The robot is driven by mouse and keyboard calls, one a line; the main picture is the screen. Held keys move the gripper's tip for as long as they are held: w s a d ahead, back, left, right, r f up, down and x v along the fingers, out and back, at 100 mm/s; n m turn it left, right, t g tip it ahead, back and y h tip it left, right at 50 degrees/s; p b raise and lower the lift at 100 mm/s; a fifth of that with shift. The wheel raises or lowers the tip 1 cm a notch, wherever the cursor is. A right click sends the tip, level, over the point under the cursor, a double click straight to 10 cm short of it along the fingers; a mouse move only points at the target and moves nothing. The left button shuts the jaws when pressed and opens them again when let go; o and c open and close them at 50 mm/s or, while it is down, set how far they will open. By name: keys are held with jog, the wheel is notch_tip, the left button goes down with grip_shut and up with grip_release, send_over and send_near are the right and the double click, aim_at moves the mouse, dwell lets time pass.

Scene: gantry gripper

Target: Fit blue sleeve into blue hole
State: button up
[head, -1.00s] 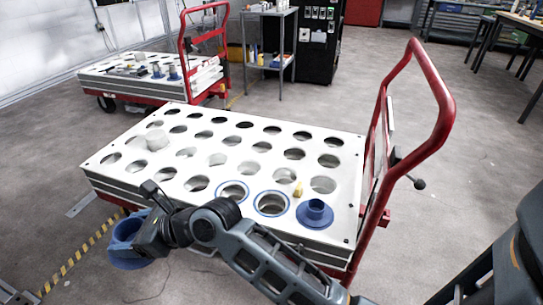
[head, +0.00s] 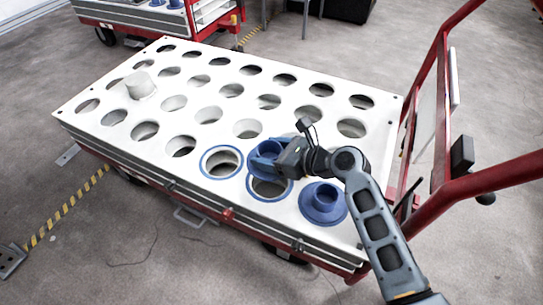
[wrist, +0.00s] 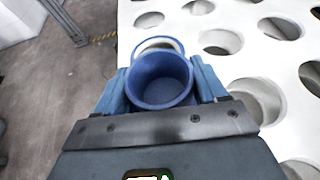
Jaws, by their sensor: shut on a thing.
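My gripper (head: 272,157) is shut on a blue sleeve (head: 262,164), a hollow round cup shape. In the wrist view the sleeve (wrist: 160,92) sits between the two blue fingers, its open mouth facing the camera. It is over the white hole plate (head: 75,108), at the far edge of a blue-ringed hole (head: 268,189) and partly covering it. A second blue-ringed hole (head: 221,163) lies to its left and is empty. A blue ring (wrist: 158,43) shows just beyond the sleeve in the wrist view. The height of the sleeve above the plate is unclear.
A flanged blue sleeve (head: 323,202) sits on the plate to the right of the ringed holes. A white cylinder (head: 139,86) stands at the far left. The red cart handle (head: 495,178) rises at the right. Another cart (head: 150,18) stands behind.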

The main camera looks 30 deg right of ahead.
jog(key=shift+r+p, duration=0.3)
jog(key=shift+p, duration=0.5)
jog(key=shift+f+b, duration=1.8)
jog(key=shift+f, duration=1.3)
jog(key=shift+p, duration=1.2)
jog(key=shift+f+b, duration=0.85)
jog(key=shift+f, duration=0.75)
jog(key=o, duration=1.3)
jog(key=shift+c, duration=0.2)
jog(key=shift+s+f, duration=0.1)
